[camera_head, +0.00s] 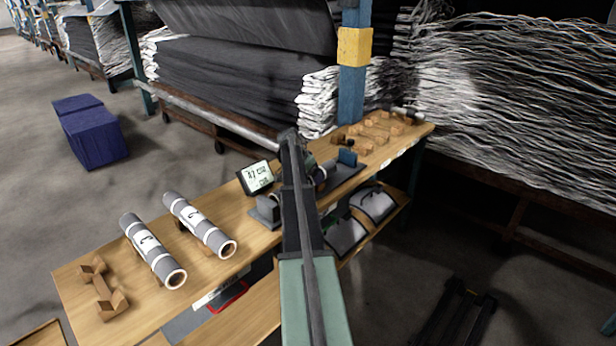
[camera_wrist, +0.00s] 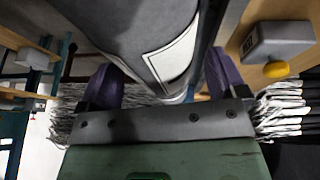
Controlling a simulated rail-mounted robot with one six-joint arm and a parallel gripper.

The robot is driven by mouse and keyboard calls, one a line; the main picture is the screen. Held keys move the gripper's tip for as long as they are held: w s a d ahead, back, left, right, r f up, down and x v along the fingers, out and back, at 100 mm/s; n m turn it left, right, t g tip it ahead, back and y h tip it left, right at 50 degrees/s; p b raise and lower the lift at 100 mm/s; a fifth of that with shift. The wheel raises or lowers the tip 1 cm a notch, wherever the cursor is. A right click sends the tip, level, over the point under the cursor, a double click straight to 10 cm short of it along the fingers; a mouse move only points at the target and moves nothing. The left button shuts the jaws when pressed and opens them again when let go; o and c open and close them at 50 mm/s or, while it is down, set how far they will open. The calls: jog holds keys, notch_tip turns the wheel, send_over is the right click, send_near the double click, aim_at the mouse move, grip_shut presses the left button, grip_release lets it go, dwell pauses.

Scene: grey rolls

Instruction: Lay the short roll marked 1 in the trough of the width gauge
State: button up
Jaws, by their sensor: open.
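In the wrist view a grey roll (camera_wrist: 130,35) with a white label patch lies between the two purple fingers of my open gripper (camera_wrist: 163,88). Whether the fingers touch it is unclear, and no number is readable. In the head view my arm hides most of the gripper; a small part of a grey roll (camera_head: 320,174) shows just right of it. What looks like the width gauge is a dark base (camera_head: 345,176) with a blue block (camera_head: 347,157), partly behind my arm. Its trough cannot be made out. A grey block (camera_head: 268,211) stands left of my arm.
Two long grey labelled rolls (camera_head: 152,250) (camera_head: 199,224) lie on the bench (camera_head: 80,277) at the left, near an empty wooden cradle (camera_head: 103,291). A small display (camera_head: 258,177) stands behind the grey block. Several wooden cradles (camera_head: 375,130) sit at the far end.

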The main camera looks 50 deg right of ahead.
jog(key=p+v, duration=1)
jog(key=shift+s+r, duration=0.1)
jog(key=shift+r, duration=0.35)
jog(key=shift+a+r, duration=0.1)
jog(key=shift+a, duration=0.05)
jog(key=shift+f, duration=0.2)
